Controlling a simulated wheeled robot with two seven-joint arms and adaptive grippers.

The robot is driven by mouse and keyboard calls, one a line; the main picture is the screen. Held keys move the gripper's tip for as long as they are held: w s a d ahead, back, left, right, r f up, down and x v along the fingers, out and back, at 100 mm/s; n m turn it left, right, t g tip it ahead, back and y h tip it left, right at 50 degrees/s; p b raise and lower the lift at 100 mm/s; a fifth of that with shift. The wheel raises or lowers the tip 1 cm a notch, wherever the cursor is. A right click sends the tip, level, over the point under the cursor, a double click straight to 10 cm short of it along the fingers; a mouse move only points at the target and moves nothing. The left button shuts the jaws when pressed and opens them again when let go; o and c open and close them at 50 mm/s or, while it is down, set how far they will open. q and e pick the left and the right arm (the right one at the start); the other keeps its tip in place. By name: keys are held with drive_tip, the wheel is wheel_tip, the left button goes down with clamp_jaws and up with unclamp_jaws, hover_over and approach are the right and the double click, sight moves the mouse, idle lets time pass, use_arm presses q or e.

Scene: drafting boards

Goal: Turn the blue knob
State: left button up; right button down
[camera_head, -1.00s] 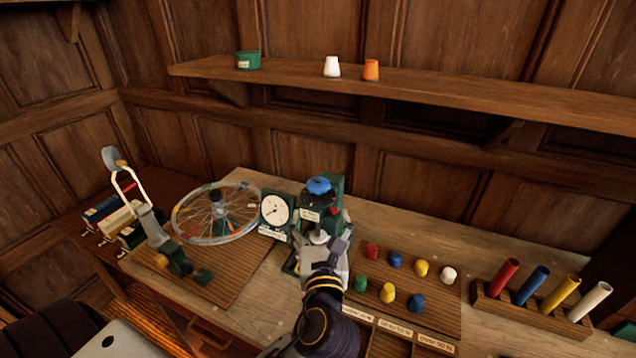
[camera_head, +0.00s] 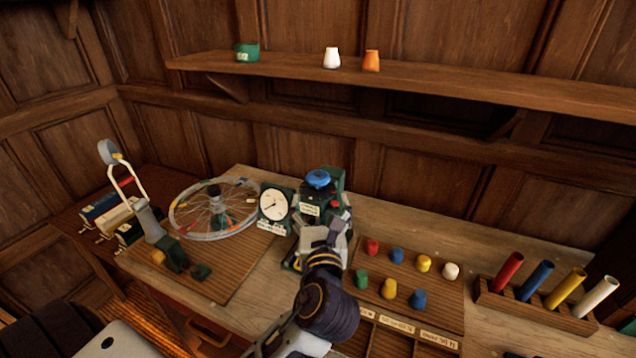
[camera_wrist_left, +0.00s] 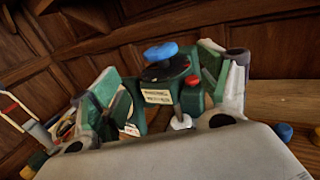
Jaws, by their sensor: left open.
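The blue knob (camera_head: 318,178) sits on top of a dark green box-shaped device (camera_head: 336,186) with a small white label and a red part on its side. In the left wrist view the knob (camera_wrist_left: 161,51) shows beyond the fingers, at the top middle. My left gripper (camera_head: 322,214) is just in front of the device, lower than the knob. In the left wrist view its two green-padded fingers (camera_wrist_left: 160,88) are spread wide on either side of the device, with the knob beyond them and apart. My right gripper is not in view.
A white-faced dial gauge (camera_head: 274,205) stands close left of the device, then a spoked wheel (camera_head: 184,222). Coloured pegs on a board (camera_head: 440,300) and a rack of coloured tubes (camera_head: 490,298) are to the right. A shelf (camera_head: 450,90) runs above.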

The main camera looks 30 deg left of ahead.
sight(318, 184)
use_arm(q)
drive_tip(key=shift+w+a+b, duration=0.25)
drive_tip(key=shift+w+b, duration=0.1)
drive_tip(key=shift+w, duration=0.1)
drive_tip(key=shift+w+a+f+b, duration=0.1)
drive_tip(key=shift+w+a+b, duration=0.25)
drive_tip(key=shift+w, duration=0.1)
drive_tip(key=x, duration=0.3)
drive_tip(key=shift+w, duration=0.15)
drive_tip(key=x, duration=0.4)
drive_tip(key=shift+w, duration=0.1)
drive_tip(key=shift+w+a, duration=0.2)
drive_tip(key=shift+w, duration=0.1)
drive_tip(key=shift+w+a, duration=0.2)
drive_tip(key=shift+w, duration=0.2)
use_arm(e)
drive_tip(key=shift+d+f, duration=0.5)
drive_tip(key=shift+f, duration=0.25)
use_arm(q)
drive_tip(key=shift+c, duration=0.2)
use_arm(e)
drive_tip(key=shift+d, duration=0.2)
